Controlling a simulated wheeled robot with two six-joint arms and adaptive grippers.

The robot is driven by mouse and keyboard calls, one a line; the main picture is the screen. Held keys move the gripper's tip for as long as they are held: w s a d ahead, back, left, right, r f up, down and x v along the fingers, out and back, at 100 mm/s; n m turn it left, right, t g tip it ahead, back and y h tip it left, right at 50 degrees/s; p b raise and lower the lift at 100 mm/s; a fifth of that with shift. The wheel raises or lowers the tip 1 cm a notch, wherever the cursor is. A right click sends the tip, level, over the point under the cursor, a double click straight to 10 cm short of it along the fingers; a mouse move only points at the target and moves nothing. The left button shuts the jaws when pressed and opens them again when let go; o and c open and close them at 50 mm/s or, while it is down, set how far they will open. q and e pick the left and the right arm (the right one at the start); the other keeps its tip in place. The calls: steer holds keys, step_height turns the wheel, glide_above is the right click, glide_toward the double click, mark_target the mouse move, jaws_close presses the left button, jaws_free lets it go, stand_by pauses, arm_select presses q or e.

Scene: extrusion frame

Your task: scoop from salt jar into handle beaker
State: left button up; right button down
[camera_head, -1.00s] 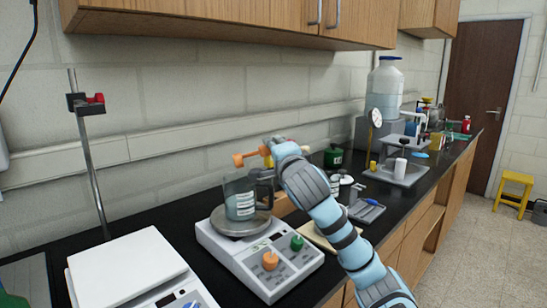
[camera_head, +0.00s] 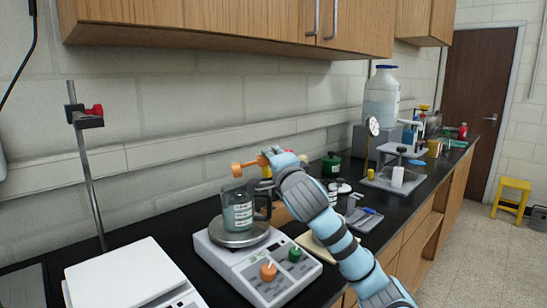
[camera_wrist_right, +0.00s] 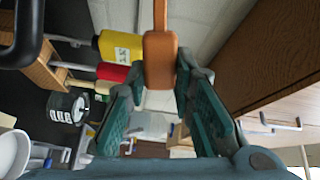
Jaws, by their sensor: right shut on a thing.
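An orange scoop (camera_head: 246,168) is held above the glass beaker with a dark handle (camera_head: 237,213). The beaker stands upright on the round plate of a white device; its label and handle are visible. My right gripper (camera_head: 270,157) is at the scoop's right end, above and behind the beaker's handle side. In the right wrist view, my right gripper (camera_wrist_right: 160,80) is shut on the scoop's orange handle (camera_wrist_right: 160,58). Whether the scoop holds salt cannot be seen. A labelled jar (camera_head: 333,194) stands partly behind my arm; I cannot tell if it is the salt jar. My left gripper is out of view.
The white device (camera_head: 262,272) has orange and green knobs. A white balance (camera_head: 125,275) and a stand with a clamp (camera_head: 88,117) are at left. A green jar (camera_head: 331,165) stands behind my arm. Wooden cabinets (camera_head: 230,25) hang overhead.

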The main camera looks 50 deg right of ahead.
steer(key=w+a+r+n+p, duration=0.1)
steer(key=a+r+n+p, duration=0.1)
steer(key=n+p, duration=0.3)
steer(key=w+a+r+n+p, duration=0.2)
steer(key=n+p, duration=0.3)
steer(key=p, duration=0.5)
steer(key=w+a+r+n+p, duration=0.1)
steer(key=a+r+n+p, duration=0.2)
steer(key=p, duration=0.5)
steer(key=shift+w+a+r+n, duration=0.1)
steer(key=shift+w+a+n, duration=0.15)
steer(key=shift+n, duration=0.45)
steer(key=shift+w+a+r+n, duration=0.15)
steer(key=shift+a+n, duration=0.1)
steer(key=shift+n, duration=0.45)
steer(key=shift+r, duration=0.8)
steer(key=shift+d+r+b, duration=0.1)
steer(key=shift+r+b, duration=0.2)
steer(key=shift+r, duration=0.4)
steer(key=shift+r, duration=0.1)
